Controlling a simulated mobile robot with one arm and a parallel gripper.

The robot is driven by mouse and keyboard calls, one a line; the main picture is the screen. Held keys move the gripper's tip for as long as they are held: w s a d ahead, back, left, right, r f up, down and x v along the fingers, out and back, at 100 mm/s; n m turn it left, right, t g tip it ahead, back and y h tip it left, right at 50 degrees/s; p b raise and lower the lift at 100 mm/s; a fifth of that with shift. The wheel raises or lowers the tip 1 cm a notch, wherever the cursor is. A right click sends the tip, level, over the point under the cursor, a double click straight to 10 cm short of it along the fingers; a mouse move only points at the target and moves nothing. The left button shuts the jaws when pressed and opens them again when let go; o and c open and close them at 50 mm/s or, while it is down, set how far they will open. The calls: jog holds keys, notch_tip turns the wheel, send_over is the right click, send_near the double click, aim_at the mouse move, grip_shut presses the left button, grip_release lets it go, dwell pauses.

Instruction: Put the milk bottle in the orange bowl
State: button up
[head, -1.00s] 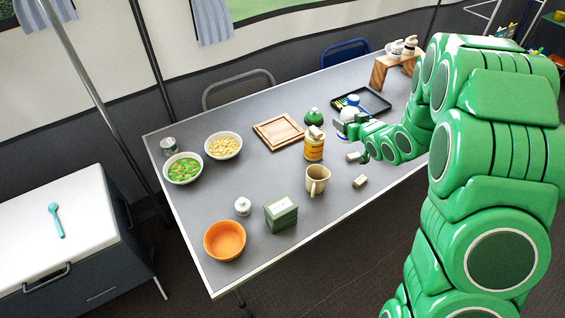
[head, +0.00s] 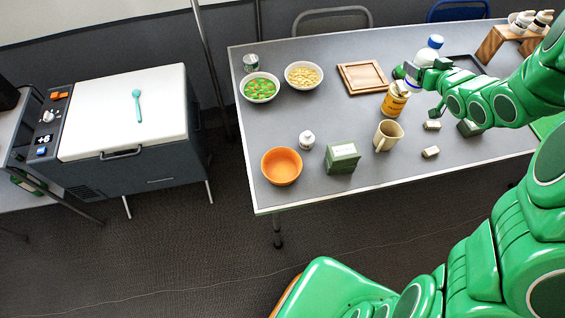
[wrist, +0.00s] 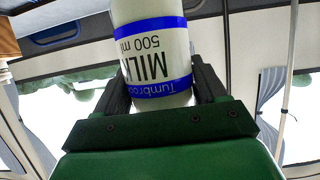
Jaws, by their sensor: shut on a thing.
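The milk bottle (head: 426,55) is white with a blue cap and blue label bands. My gripper (head: 414,74) is shut on it over the far middle of the table, behind the yellow-orange can. In the wrist view the milk bottle (wrist: 152,45) sits between the two dark fingers of my gripper (wrist: 160,88), its label upside down in the picture. I cannot tell how high it is above the table. The orange bowl (head: 281,167) stands at the table's near left corner, far left of my gripper, and looks empty.
Between bottle and bowl are the yellow-orange can (head: 394,103), a beige mug (head: 387,135), a green box (head: 342,157) and a small white bottle (head: 307,139). A wooden board (head: 363,77) and two food bowls (head: 260,88) (head: 303,75) lie behind. The table's middle left is clear.

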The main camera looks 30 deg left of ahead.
jog(key=s+a+n+g+y, duration=0.35)
jog(key=s+a, duration=0.45)
jog(key=a, duration=0.3)
jog(key=n+g, duration=1.1)
jog(key=g, duration=0.1)
send_over(282, 170)
jog(key=shift+m+t, duration=0.25)
jog(key=shift+m, duration=0.1)
jog(key=shift+f, duration=8.95)
jog(key=o, duration=1.5)
jog(key=shift+f, duration=0.15)
jog(key=shift+d+r, duration=0.1)
jog(key=shift+r, duration=0.1)
jog(key=v, duration=1.1)
jog(key=shift+w+d+r, duration=0.2)
jog(key=shift+d, duration=0.05)
